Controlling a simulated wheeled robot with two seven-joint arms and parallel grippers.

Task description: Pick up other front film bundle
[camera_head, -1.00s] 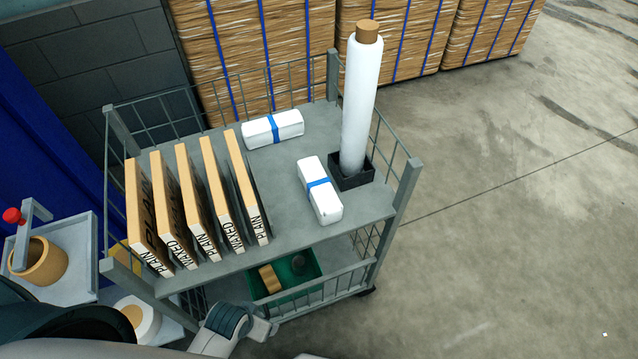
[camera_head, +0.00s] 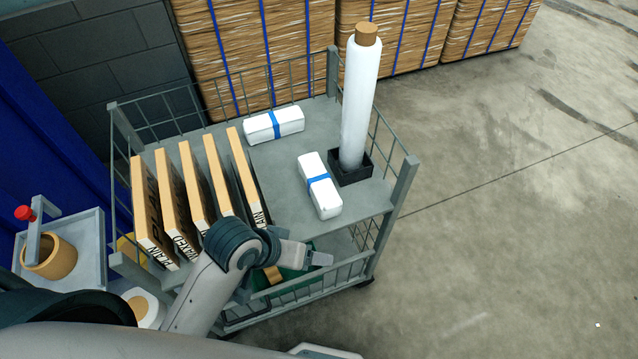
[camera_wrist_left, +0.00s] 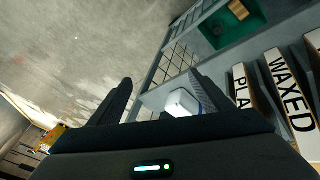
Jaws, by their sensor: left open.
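Two white film bundles with blue bands lie on the cart's top shelf. The front film bundle (camera_head: 320,186) lies to the right, near the shelf's front edge; the other film bundle (camera_head: 273,125) lies farther back. My left gripper (camera_head: 320,259) is in front of the cart, short of the front bundle and apart from it. In the left wrist view my left gripper (camera_wrist_left: 160,95) has its fingers spread, with nothing held. A white bundle (camera_wrist_left: 184,103) shows there beyond the fingers, partly hidden by the right finger. My right gripper is not in view.
Several upright flat boxes (camera_head: 193,188) marked PLAIN or WAXED stand on the cart's left, partly behind my arm. A tall white roll (camera_head: 360,105) stands in a black holder (camera_head: 351,168) beside the front bundle. A green tray (camera_wrist_left: 232,28) sits on the lower shelf.

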